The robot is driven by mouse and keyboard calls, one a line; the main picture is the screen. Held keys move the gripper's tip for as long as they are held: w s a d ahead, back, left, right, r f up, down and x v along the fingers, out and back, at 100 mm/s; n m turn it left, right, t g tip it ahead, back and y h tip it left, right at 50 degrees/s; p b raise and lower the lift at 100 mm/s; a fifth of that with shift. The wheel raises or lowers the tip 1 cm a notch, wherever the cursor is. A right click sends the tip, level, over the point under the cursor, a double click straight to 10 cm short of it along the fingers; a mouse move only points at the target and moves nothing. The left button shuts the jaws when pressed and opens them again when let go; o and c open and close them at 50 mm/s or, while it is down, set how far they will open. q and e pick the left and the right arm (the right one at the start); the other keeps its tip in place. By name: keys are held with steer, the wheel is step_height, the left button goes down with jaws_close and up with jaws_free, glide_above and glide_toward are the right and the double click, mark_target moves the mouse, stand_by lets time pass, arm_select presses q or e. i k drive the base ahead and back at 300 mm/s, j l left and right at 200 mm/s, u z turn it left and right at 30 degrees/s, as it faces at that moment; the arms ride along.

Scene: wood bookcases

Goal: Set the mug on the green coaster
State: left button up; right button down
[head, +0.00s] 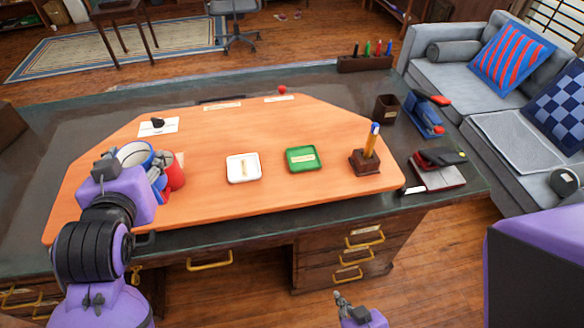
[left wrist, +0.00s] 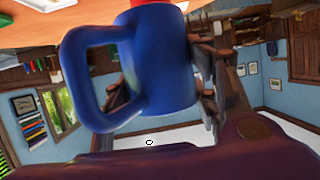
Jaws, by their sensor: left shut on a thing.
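The blue mug (head: 136,153) has a white inside and is at the left of the orange board. My left gripper (head: 158,178) is shut on it. In the left wrist view the mug (left wrist: 163,75) sits between the two fingers, with its large handle pointing left. The gripper and arm hide most of its body in the head view, so I cannot tell its height above the board. The green coaster (head: 303,159) lies on the board to the right, with nothing on it. My right gripper (head: 344,304) is low at the bottom, away from the desk top; its jaws are too small to judge.
A white coaster (head: 243,168) lies between the mug and the green coaster. A wooden pen holder (head: 366,160) stands right of the green coaster. The board (head: 240,128) behind the coasters is mostly clear.

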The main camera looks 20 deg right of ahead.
mark_target(302, 166)
steer(key=k+l+z, duration=0.1)
steer(key=z, duration=0.35)
steer(key=k+l+z, duration=0.2)
steer(key=z, duration=0.25)
steer(key=i+l+z, duration=0.3)
steer(key=i, duration=0.2)
steer(key=k+j, duration=0.05)
steer(key=j, duration=0.05)
